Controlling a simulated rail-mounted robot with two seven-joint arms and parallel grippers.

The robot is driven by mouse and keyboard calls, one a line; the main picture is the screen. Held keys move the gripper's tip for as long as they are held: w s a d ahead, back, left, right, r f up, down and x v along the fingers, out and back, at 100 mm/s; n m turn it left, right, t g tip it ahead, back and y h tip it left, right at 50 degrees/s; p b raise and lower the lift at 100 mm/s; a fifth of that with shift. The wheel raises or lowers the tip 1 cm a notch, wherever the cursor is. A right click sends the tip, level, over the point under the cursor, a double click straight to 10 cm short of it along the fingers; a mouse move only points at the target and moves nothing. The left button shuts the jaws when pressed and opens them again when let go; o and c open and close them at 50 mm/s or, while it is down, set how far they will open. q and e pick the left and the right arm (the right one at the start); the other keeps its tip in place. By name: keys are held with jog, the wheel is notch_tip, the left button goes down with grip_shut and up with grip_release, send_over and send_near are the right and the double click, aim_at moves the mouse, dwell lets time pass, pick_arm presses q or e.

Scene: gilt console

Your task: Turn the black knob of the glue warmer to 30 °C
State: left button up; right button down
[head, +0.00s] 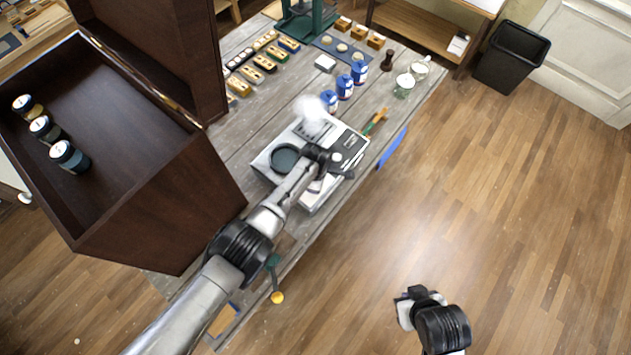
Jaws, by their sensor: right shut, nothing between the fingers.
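The glue warmer (262,163) is a pale box on the grey wooden table, with a round dark pot opening (285,157) and a dark label panel (349,143) on top. My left arm reaches over it from the lower left. My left gripper (342,168) is over the warmer's front right part, and its fingers are too small and dark to read. I cannot make out the black knob; the arm and gripper hide part of the front. My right gripper (404,298) is shut and empty, over the floor at the lower right, well apart from the warmer.
A large dark wooden chest (165,200) with several jars stands left of the warmer. Blue-labelled bottles (345,87) stand behind it, and white vapour (312,108) hangs at its back. A brush (375,122) and blue strip (391,148) lie right.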

dwell(0.5)
pick_arm(q)
jog(key=o, duration=0.9)
jog(key=shift+o, duration=0.2)
jog(key=shift+r, duration=0.2)
jog(key=shift+r+p, duration=0.3)
notch_tip(320, 180, up, 4)
jog(key=shift+r+p, duration=0.1)
jog(key=shift+p, duration=0.75)
notch_tip(320, 180, up, 9)
